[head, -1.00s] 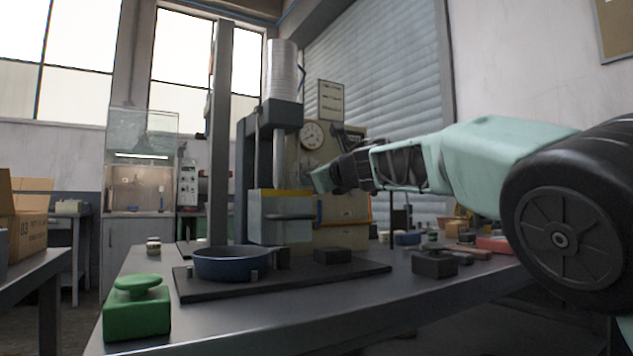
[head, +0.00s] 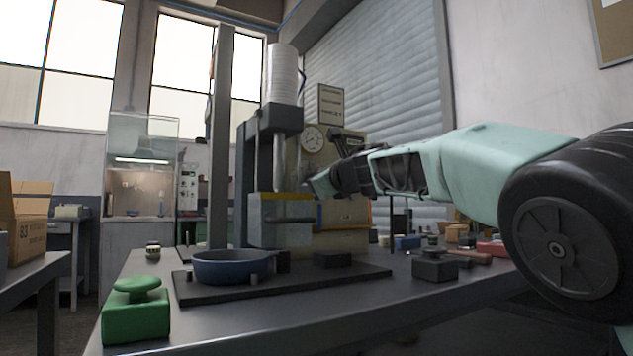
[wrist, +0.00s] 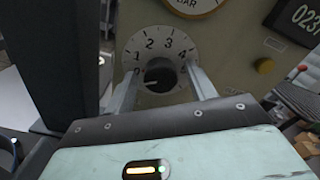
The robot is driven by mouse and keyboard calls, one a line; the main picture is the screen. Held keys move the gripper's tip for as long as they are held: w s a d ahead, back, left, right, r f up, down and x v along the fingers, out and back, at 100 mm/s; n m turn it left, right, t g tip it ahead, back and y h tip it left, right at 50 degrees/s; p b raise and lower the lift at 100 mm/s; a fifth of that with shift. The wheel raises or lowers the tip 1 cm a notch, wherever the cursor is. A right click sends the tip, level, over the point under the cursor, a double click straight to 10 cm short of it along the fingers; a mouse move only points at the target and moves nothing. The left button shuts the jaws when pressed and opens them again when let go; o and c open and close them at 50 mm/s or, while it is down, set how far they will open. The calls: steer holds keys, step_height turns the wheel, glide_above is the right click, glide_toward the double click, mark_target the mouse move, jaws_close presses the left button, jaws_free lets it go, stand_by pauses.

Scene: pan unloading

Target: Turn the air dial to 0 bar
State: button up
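The air dial (wrist: 160,72) shows in the wrist view, with a dark knob in a pale ring marked 1, 2, 3 and 4. A pale mark on the knob points left and slightly down, near the low end of the scale. The label at that end is partly hidden. My gripper (wrist: 163,82) is open, with one finger on each side of the knob. I cannot tell whether the fingers touch it. In the head view my gripper (head: 312,186) is at the panel (head: 345,155), below the round gauge (head: 312,138), and hides the dial.
A press (head: 274,165) stands left of my gripper. A blue pan (head: 230,268) sits on the dark plate before it. A green button box (head: 136,318) is at the table's front left.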

steer(key=b+v, duration=0.5)
steer(key=v, duration=1.2)
steer(key=shift+s+d, duration=0.15)
